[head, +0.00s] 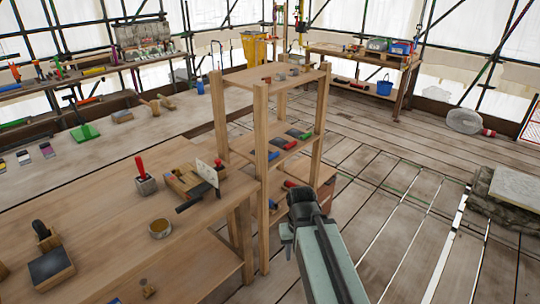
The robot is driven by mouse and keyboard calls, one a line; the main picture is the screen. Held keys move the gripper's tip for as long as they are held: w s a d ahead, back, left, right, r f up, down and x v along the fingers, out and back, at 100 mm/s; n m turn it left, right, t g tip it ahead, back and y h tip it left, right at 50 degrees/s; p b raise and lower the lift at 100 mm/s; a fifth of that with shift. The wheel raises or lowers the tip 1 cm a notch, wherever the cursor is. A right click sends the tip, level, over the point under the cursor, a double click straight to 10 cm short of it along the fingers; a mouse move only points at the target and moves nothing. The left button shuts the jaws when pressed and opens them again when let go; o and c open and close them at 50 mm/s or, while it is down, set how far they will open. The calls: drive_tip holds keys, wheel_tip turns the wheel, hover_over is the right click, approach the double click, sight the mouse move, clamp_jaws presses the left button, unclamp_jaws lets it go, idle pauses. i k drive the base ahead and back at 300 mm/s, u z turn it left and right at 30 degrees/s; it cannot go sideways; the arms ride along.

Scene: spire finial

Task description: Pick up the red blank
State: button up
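Another small red piece (290,184) shows on the rack's lower shelf, partly cut off by my arm. I cannot tell which of them is the red blank. My gripper (300,203) is at the dark end of my arm, in front of the rack's lower right side. It appears apart from the red pieces. Its fingers are not clear, so I cannot tell whether it is open or shut.
A workbench (105,240) at left holds a red-handled tool in a block (146,182), a wooden plane (185,183) and a round tin (160,229). Plank floor at right is mostly clear, with a stone stack (500,205).

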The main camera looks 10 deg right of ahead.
sight(281, 143)
drive_tip(key=z, duration=0.7)
drive_tip(key=k, duration=1.4)
drive_tip(key=u, duration=0.5)
drive_tip(key=i, duration=1)
drive_tip(key=z, duration=0.7)
drive_tip(key=i, duration=1.05)
drive_tip(key=z, duration=0.05)
